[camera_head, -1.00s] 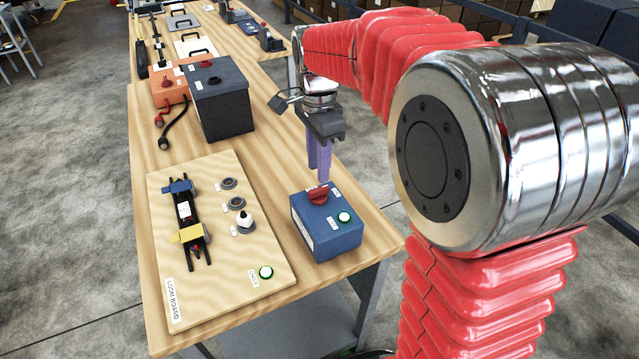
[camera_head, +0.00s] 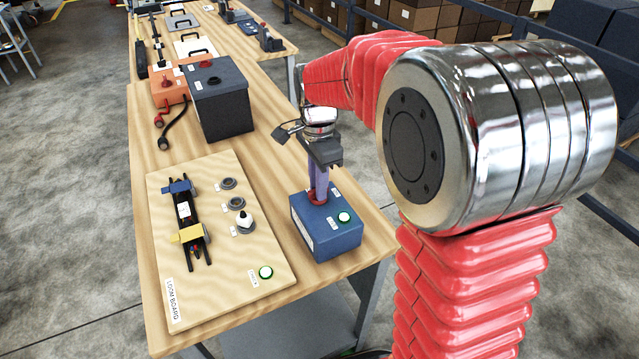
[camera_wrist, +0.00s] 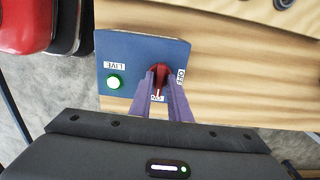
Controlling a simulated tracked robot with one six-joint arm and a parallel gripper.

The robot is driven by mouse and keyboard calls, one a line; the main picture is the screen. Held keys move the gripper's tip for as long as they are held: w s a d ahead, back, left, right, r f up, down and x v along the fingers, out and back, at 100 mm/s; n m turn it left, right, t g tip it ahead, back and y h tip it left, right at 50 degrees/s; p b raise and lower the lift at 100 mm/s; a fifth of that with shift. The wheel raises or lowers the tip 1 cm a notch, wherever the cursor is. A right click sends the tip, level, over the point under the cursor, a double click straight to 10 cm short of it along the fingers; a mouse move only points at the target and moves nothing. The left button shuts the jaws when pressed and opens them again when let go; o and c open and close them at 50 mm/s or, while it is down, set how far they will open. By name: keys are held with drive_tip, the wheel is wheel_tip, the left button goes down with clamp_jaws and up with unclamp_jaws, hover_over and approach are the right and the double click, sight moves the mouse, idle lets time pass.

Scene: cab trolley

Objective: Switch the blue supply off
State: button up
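The blue supply (camera_head: 330,228) is a blue box at the table's near right corner, and its top also shows in the wrist view (camera_wrist: 125,48). On it is a red rotary knob (camera_wrist: 160,75) with its pointer towards the ON label (camera_wrist: 157,98); the OFF label (camera_wrist: 180,76) is at the right. A green light (camera_wrist: 114,82) glows beside the LIVE label. My gripper (camera_head: 318,196), with purple fingers, points down over the knob. In the wrist view its fingertips (camera_wrist: 160,84) stand either side of the knob with a gap between them; I cannot tell whether they touch it.
A loom board (camera_head: 205,285) with a cable bundle, round parts and a green button lies left of the blue box. Bare tabletop lies between.

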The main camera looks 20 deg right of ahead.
clamp_jaws()
drive_tip(key=shift+d, duration=0.2)
drive_tip(key=shift+a, duration=0.1)
